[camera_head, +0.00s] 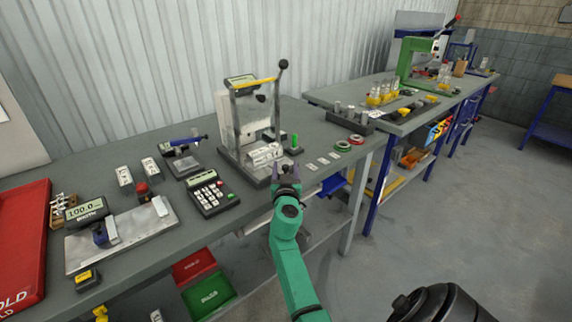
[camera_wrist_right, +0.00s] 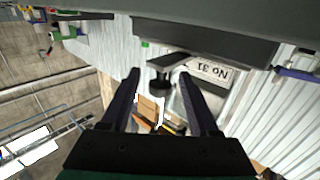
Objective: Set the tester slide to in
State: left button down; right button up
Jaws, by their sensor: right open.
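The tester (camera_head: 236,116) stands on the bench against the corrugated wall, an upright metal frame with a yellow crossbar and a black-knobbed lever at its top right. A silver block, apparently its slide (camera_head: 264,153), sits low at its front. My right gripper (camera_head: 286,170) is open at the bench edge, just in front of this block. In the right wrist view, a dark knob on a short stem (camera_wrist_right: 160,87) shows between my spread fingers (camera_wrist_right: 160,74), beside a plate marked "No 31" (camera_wrist_right: 210,72). I cannot tell whether the fingers touch it. My left gripper is out of view.
A calculator-like keypad (camera_head: 213,195) lies left of the tester. A scale (camera_head: 120,235) and red tray (camera_head: 22,240) fill the left end.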

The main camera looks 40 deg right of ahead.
jog(key=shift+s+a+r, duration=0.1)
jog(key=shift+a, duration=0.05)
jog(key=shift+c, duration=1)
jog(key=shift+s, duration=0.1)
jog(key=c, duration=0.5)
grip_shut()
